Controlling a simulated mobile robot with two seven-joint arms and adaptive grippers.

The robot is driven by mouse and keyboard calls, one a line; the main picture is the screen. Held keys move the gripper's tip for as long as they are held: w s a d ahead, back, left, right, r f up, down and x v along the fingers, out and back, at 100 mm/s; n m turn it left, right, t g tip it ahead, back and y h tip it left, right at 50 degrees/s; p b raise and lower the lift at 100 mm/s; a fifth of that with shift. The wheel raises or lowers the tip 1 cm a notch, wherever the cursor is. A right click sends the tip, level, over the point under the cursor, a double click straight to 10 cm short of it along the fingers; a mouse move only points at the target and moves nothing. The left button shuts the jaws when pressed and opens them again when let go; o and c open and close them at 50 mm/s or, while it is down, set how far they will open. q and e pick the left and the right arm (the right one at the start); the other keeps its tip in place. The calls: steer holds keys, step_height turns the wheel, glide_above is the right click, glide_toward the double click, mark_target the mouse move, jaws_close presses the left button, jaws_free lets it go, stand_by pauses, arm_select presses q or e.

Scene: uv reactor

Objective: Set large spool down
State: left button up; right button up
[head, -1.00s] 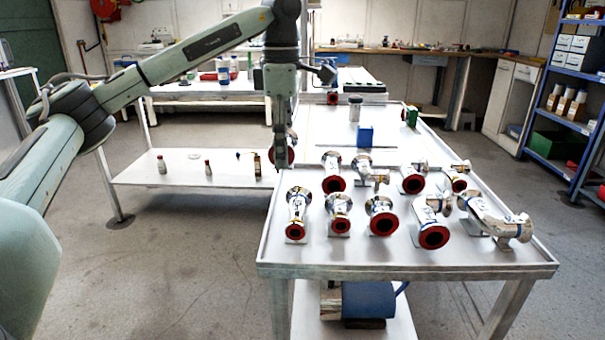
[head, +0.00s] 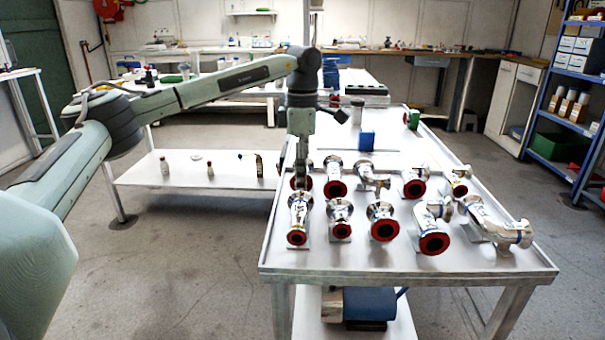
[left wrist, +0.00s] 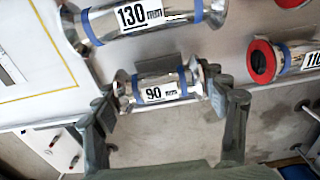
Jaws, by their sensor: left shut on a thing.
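My left gripper (head: 300,182) points down over the left edge of the table (head: 278,250), behind the front-left spool (head: 298,214). It is shut on a silver spool with a blue band and a "90 mm" label (left wrist: 160,91), which lies across between the two fingers (left wrist: 164,96) in the left wrist view. In the head view the fingers partly hide this spool; its red-rimmed end (head: 307,184) shows. I cannot tell whether it touches the table. A larger spool labelled "130 mm" (left wrist: 135,15) lies beside it in the wrist view. My right gripper is not in view.
Another spool labelled "110" (left wrist: 288,59) lies to the right in the wrist view. Several silver pipe pieces with red-rimmed ends, such as this one (head: 383,220), stand in two rows on the table. A blue block (head: 366,140) stands farther back. A low shelf (head: 225,172) is at left.

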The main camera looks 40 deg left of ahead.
arm_select(q)
steer(key=shift+f, duration=0.15)
steer(key=o, duration=1.4)
step_height(320, 180, up, 12)
steer(key=shift+r, duration=0.2)
